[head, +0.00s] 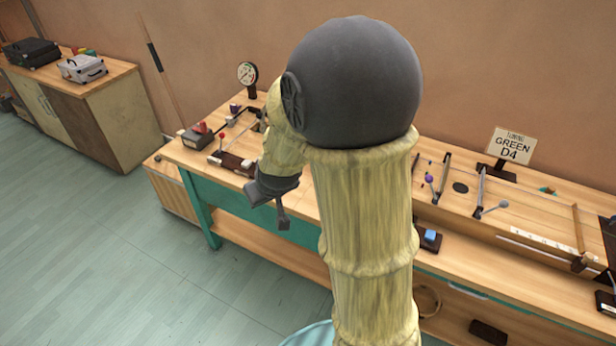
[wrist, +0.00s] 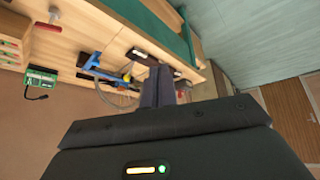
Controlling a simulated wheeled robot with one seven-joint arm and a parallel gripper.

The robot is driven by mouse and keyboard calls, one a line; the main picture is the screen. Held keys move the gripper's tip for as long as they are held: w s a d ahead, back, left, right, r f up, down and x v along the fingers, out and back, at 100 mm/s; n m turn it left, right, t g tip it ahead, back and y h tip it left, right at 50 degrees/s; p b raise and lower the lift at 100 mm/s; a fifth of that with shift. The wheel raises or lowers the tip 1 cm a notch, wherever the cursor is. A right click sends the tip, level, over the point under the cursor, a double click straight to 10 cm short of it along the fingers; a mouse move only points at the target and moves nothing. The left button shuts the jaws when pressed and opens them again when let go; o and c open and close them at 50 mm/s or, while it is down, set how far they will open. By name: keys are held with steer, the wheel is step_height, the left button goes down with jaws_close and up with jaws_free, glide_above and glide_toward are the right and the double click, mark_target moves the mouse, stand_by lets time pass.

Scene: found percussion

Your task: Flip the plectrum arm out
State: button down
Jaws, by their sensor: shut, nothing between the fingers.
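My gripper (head: 281,212) is shut and empty in the head view, above the front edge of the bench's left part. Its closed dark fingers also show in the wrist view (wrist: 160,88), with bench fittings beyond them. I cannot tell for sure which part is the plectrum arm. On the bench's right part, a lever with a purple knob (head: 429,178) and a lever with a grey ball end (head: 496,208) stand apart from my gripper. My arm hides the middle of the bench.
The long wooden bench (head: 557,213) carries a dial gauge (head: 247,74), a sign (head: 509,146) reading "TUNING GREEN D4" and a small blue block (head: 430,235). A cabinet (head: 95,115) with two cases stands at the far left. The floor (head: 110,240) in front is clear.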

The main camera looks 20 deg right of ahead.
steer(key=w+d+f+n+t+h+b, duration=0.1)
steer(key=w+d+f+t+h+b, duration=0.2)
steer(key=w, duration=0.4)
steer(key=w+d+f+n+h+b, duration=0.1)
steer(key=w+d+f+h+b, duration=0.15)
steer(key=w+f, duration=0.35)
steer(key=w+d+f+t+h+b, duration=0.2)
steer(key=w+f+h+b, duration=0.1)
steer(key=w, duration=0.5)
steer(key=d+f+n+g+h+b, duration=0.1)
steer(key=d+f+g+h+b, duration=0.1)
steer(key=f+h, duration=0.4)
steer(key=shift+s+d+h+b, duration=0.35)
steer(key=shift+d+h+b, duration=0.15)
steer(key=shift+h+b, duration=0.45)
steer(key=f+x, duration=0.1)
steer(key=x, duration=0.9)
steer(key=s, duration=0.3)
steer(key=shift+s+d, duration=0.4)
